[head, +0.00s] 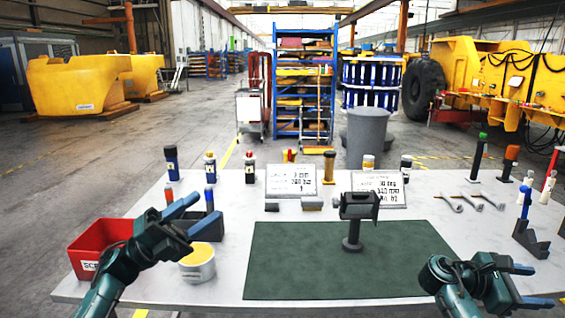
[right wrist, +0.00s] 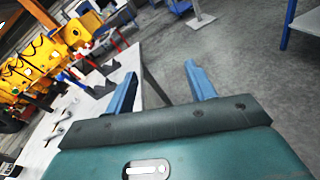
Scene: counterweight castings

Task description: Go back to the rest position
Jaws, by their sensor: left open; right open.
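My left gripper (head: 192,212) is over the left part of the table, near the red bin and the yellow-filled tub. It is open, with nothing seen between its fingers. My right gripper (head: 528,285) is at the table's front right, right of the green mat. It is open and empty. In the right wrist view its two blue fingers (right wrist: 161,82) stand apart, with the table edge and grey floor beyond them.
The white table (head: 225,287) carries a green mat (head: 300,270) with a dark stand (head: 352,225) on it. A red bin (head: 84,262) and a tub (head: 197,268) are at left. Bottles, signs and wrenches (head: 468,201) line the back. A dark holder (head: 530,240) stands at right.

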